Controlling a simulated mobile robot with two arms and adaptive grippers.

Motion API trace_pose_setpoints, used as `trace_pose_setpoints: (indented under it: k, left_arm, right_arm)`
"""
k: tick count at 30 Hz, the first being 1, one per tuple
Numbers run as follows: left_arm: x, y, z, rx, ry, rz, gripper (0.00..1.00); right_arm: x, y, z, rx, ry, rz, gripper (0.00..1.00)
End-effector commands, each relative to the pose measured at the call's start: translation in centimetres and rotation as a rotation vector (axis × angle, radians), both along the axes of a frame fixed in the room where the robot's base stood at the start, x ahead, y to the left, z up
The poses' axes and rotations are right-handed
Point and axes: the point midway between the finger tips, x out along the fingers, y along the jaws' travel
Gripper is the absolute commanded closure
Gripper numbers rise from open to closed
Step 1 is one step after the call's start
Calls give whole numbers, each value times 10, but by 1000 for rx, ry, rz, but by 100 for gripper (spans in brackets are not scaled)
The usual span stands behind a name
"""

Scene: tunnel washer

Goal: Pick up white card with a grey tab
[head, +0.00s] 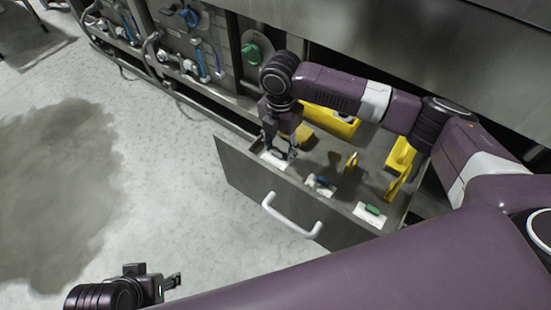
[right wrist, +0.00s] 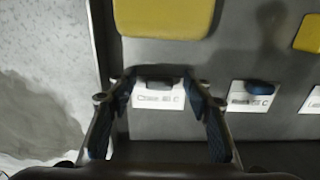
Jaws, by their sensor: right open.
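The white card with a grey tab (head: 272,160) lies in an open grey drawer, near its front wall at the left end. In the right wrist view the card (right wrist: 158,98) shows printed text and a dark grey tab on its upper edge. My right gripper (head: 280,148) is above it, pointing down and open. In the right wrist view its fingertips (right wrist: 159,100) stand on either side of the card, with nothing held between them. My left gripper (head: 174,281) is at the bottom left, outside the drawer, and its jaws are too small to judge.
The drawer (head: 240,180) also holds a white card with a blue tab (head: 320,185), a white card with a green tab (head: 370,214) and several yellow pieces. A yellow block (right wrist: 164,18) lies just behind the grey-tab card. The drawer handle (head: 291,217) sticks out in front.

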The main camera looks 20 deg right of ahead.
Motion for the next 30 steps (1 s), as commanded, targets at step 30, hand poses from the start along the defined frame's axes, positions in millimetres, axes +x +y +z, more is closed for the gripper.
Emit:
trace_pose_setpoints:
  k: [30]
  left_arm:
    - [0, 0, 12, 0, -1, 0, 60]
  right_arm:
    - [1, 0, 37, 1, -4, 0, 88]
